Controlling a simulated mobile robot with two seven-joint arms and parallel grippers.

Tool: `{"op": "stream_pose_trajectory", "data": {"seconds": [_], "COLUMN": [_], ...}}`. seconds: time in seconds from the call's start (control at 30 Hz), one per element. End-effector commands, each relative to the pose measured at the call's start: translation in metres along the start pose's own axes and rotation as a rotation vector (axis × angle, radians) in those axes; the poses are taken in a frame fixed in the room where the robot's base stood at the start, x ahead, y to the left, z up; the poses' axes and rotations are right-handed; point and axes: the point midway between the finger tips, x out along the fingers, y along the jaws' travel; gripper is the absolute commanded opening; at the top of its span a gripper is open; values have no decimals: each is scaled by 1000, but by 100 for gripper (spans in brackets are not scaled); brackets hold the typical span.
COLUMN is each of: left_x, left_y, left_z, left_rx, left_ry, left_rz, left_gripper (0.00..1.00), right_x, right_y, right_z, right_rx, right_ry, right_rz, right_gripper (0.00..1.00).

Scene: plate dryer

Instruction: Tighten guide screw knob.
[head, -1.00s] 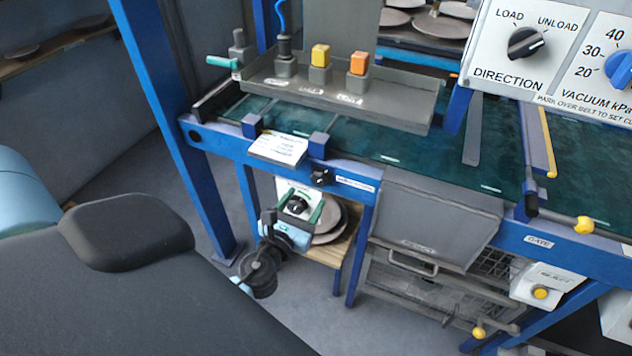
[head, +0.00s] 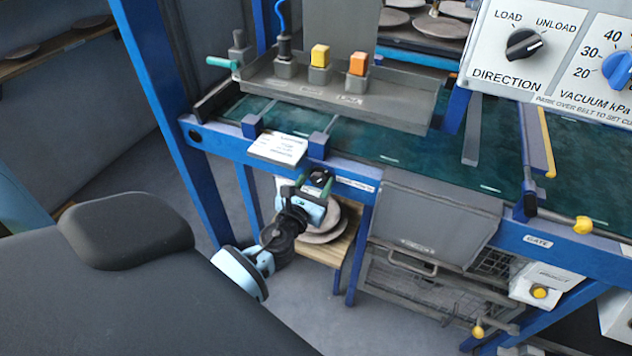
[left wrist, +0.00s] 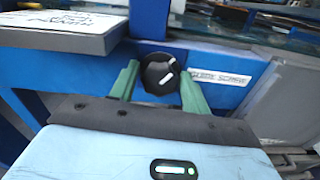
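The guide screw knob (head: 320,177) is a round black knob with white marks on the blue front rail, beside a label reading guide screw. It shows large in the left wrist view (left wrist: 160,73), with its marks slanted. My left gripper (head: 314,184) is just in front of and below it. In the left wrist view its two green fingers (left wrist: 159,78) stand apart, one on each side of the knob, with little room between. I cannot tell whether they touch it. My right gripper is not in view.
A white printed card (head: 278,148) sits on the rail left of the knob. A grey bin front (head: 435,220) hangs to the right. A wooden stool with plates (head: 330,250) stands below, behind my left arm. A grey control tray (head: 400,108) lies above the green belt.

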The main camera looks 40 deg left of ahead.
Motion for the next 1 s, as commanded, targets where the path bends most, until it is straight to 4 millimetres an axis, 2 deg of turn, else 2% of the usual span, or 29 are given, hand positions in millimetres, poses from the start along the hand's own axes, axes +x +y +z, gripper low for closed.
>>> {"op": "stream_pose_trajectory", "data": {"seconds": [0.03, 0.23, 0.63, 1.0], "left_x": [0, 0, 0, -1], "left_y": [0, 0, 0, 1], "left_z": [0, 0, -1, -3], "left_rx": [0, 0, -83, -385], "left_ry": [0, 0, 1, 2], "left_rz": [0, 0, 0, 0], "left_gripper": [40, 15, 15, 15], "right_x": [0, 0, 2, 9], "right_y": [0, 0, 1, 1], "right_z": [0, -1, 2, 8], "right_rx": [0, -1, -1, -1], "right_ry": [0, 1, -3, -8], "right_rz": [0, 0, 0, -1], "right_gripper": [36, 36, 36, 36]}}
